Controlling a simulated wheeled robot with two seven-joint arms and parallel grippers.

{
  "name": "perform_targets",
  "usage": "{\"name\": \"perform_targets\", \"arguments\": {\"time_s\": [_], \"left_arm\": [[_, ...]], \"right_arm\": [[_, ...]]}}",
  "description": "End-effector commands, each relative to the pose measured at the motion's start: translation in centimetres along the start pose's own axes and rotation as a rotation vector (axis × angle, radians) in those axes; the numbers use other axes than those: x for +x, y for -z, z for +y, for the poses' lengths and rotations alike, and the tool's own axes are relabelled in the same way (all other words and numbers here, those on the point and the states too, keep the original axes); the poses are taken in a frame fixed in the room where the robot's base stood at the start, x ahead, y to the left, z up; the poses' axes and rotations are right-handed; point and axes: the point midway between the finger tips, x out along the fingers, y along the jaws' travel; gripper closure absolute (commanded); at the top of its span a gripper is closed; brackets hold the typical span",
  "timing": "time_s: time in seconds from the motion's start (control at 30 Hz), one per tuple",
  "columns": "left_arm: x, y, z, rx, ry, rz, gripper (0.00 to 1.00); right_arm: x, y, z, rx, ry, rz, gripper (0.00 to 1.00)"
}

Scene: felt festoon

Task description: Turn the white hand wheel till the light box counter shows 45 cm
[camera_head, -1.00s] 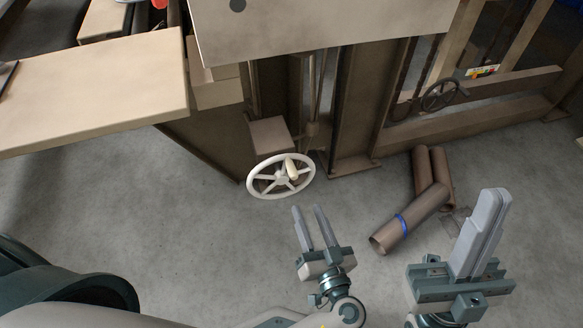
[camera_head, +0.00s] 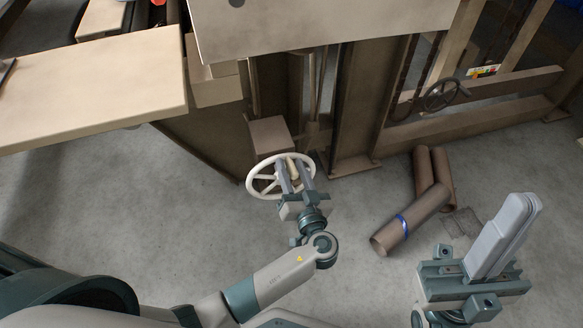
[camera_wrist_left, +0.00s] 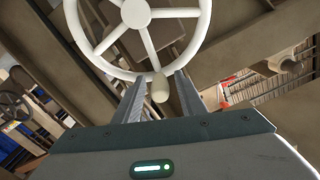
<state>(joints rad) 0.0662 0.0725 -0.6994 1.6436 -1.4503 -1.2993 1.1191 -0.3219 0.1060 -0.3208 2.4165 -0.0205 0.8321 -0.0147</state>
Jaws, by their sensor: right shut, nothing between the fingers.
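My left gripper (camera_head: 295,178) is at the wheel's right side, fingers open on either side of the knob; in the left wrist view (camera_wrist_left: 158,95) gaps show between the knob and both fingers. My right gripper (camera_head: 503,238) is shut and empty at the lower right, away from the wheel. I see no counter reading in these views.
A light tabletop (camera_head: 90,90) juts in at left, and a large pale panel (camera_head: 310,25) overhangs the wheel. Brown tubes (camera_head: 412,220), one with a blue band, lie on the floor at right. A dark hand wheel (camera_head: 441,95) is further right.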

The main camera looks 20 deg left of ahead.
Motion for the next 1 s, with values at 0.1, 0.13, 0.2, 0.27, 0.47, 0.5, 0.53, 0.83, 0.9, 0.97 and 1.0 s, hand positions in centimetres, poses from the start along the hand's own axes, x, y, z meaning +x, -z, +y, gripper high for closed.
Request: {"name": "perform_targets", "arguments": {"time_s": [0.1,0.13,0.2,0.27,0.47,0.5,0.53,0.83,0.9,0.97,1.0], "left_arm": [[0.32,0.03,-0.01,0.000,0.000,0.000,0.63],[0.33,0.03,-0.01,0.000,0.000,0.000,0.63],[0.34,0.03,-0.01,0.000,0.000,0.000,0.63],[0.32,0.03,-0.01,0.000,0.000,0.000,0.63],[0.30,0.02,-0.01,0.000,0.000,0.000,0.92],[0.29,0.02,-0.01,0.000,0.000,0.000,1.00],[0.29,0.02,-0.01,0.000,0.000,0.000,1.00],[0.46,-0.06,-0.14,0.013,0.000,0.000,1.00],[0.65,-0.13,-0.27,0.027,0.001,-0.001,1.00],[0.86,-0.21,-0.40,0.044,0.000,0.000,1.00],[1.04,-0.28,-0.50,0.057,0.000,0.000,1.00]], "right_arm": [[0.05,0.03,0.01,0.000,0.002,0.004,1.00],[0.07,0.04,0.01,0.000,0.002,0.004,1.00],[0.10,0.04,0.00,0.000,0.003,0.005,1.00],[0.12,0.04,-0.01,0.001,0.004,0.006,1.00],[0.12,0.03,-0.10,0.004,0.007,0.005,1.00],[0.11,0.03,-0.11,0.005,0.007,0.004,1.00],[0.11,0.03,-0.12,0.005,0.007,0.004,1.00],[0.05,-0.01,-0.17,0.007,0.005,-0.002,1.00],[0.02,-0.04,-0.18,0.007,0.004,-0.007,1.00],[-0.02,-0.10,-0.21,0.008,0.003,-0.014,1.00],[-0.04,-0.15,-0.23,0.008,0.003,-0.019,1.00]]}}
